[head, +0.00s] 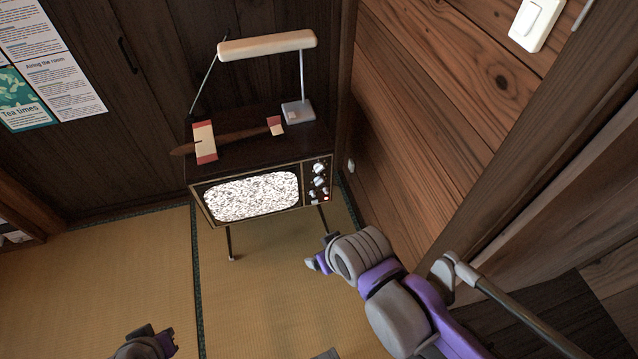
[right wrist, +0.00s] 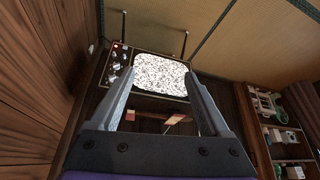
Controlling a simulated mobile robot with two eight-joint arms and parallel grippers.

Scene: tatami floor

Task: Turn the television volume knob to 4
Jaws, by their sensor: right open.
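The television (head: 213,221) stands on thin legs by the back wall, its screen lit with static. Its knobs (head: 319,181) are light, round and stacked on the panel right of the screen; which is the volume knob and its setting are too small to read. My right gripper (head: 314,263) is in front of and below the television's right side, apart from it. In the right wrist view, its open fingers (right wrist: 159,76) are empty, with the television upside down beyond and the knobs (right wrist: 115,67) left of the left finger. My left gripper (head: 163,343) is partly visible at the bottom edge.
A wooden wall (head: 450,110) stands close on the right, beside my right arm. The tatami floor (head: 110,290) on the left is clear.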

